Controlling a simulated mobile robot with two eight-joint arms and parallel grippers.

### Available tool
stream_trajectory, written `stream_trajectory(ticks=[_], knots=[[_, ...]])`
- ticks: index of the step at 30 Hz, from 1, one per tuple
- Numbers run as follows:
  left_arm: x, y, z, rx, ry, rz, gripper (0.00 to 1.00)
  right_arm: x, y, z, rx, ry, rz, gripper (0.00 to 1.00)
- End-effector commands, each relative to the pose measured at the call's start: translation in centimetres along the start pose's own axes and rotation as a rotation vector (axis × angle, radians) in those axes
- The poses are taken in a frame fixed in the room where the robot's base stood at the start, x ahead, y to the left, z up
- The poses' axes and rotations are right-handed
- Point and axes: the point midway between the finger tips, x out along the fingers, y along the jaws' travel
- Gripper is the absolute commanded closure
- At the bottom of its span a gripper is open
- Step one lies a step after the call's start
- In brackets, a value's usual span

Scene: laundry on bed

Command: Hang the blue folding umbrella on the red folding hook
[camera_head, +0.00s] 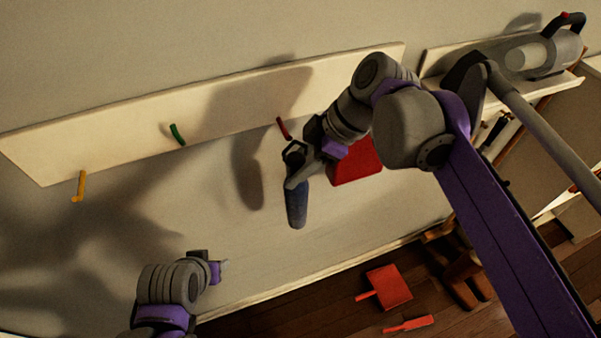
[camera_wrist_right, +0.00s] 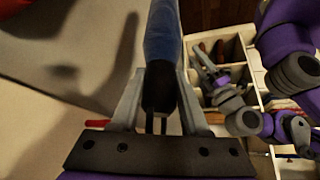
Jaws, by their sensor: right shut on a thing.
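The blue folding umbrella (camera_head: 296,208) hangs downward from my right gripper (camera_head: 297,172), in front of the wall. In the right wrist view the umbrella (camera_wrist_right: 162,38) runs up from between the fingers of the right gripper (camera_wrist_right: 160,105), which is shut on its dark end. The red folding hook (camera_head: 283,128) is on the pale wall board, just above and left of the right gripper. The umbrella is apart from the hook's visible part. My left gripper (camera_head: 222,265) is low at the left with nothing visible in it; its finger gap is unclear.
A green hook (camera_head: 177,134) and a yellow hook (camera_head: 80,186) are further left on the board (camera_head: 120,142). A red panel-like object (camera_head: 357,165) shows behind my right arm. A red dustpan (camera_head: 388,288) and red brush (camera_head: 408,324) lie on the floor. A vacuum (camera_head: 545,50) is at upper right.

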Motion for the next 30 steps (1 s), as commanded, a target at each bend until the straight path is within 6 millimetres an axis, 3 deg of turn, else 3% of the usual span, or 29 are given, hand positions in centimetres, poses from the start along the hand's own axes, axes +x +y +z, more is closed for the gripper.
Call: stream_trajectory(ticks=[30], knots=[[0.5,0.0,0.6,0.000,-0.006,0.000,0.50,2.0,5.3,-1.5,0.000,0.000,0.000,1.00]])
